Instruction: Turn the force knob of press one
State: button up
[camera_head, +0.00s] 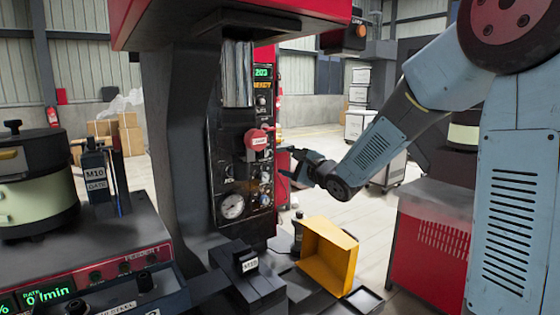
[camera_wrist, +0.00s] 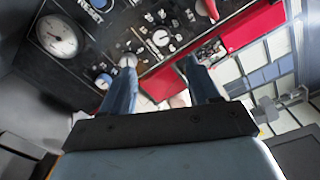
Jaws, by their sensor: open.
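Press one's black control panel (camera_head: 240,165) stands upright under the red press head. It carries a display reading 203, a large red control (camera_head: 258,140), a round pressure gauge (camera_head: 232,206) and several small knobs (camera_head: 265,178). I cannot read which one is the force knob. My gripper (camera_head: 298,168) is just right of the panel. In the wrist view my gripper (camera_wrist: 158,75) is open, with nothing between its fingers. There the gauge (camera_wrist: 57,36), a blue knob (camera_wrist: 104,81), a pale knob (camera_wrist: 128,60) and a dial knob (camera_wrist: 160,37) show. The pale knob appears beside the left fingertip; contact is unclear.
The bowl feeder (camera_head: 35,195) is at the left. A red cabinet (camera_head: 428,245) stands at the right. Open floor lies behind my arm.

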jog(key=shift+v, duration=1.45)
jog(key=w+a+n, duration=0.4)
jog(key=w+n, duration=0.1)
jog(key=n, duration=0.8)
jog(key=w+a+n, duration=0.4)
jog(key=w+n, duration=0.2)
jog(key=n, duration=0.7)
jog(key=shift+y, duration=0.3)
jog(key=c, duration=1)
jog(key=shift+a, duration=0.1)
jog(key=shift+c, duration=0.2)
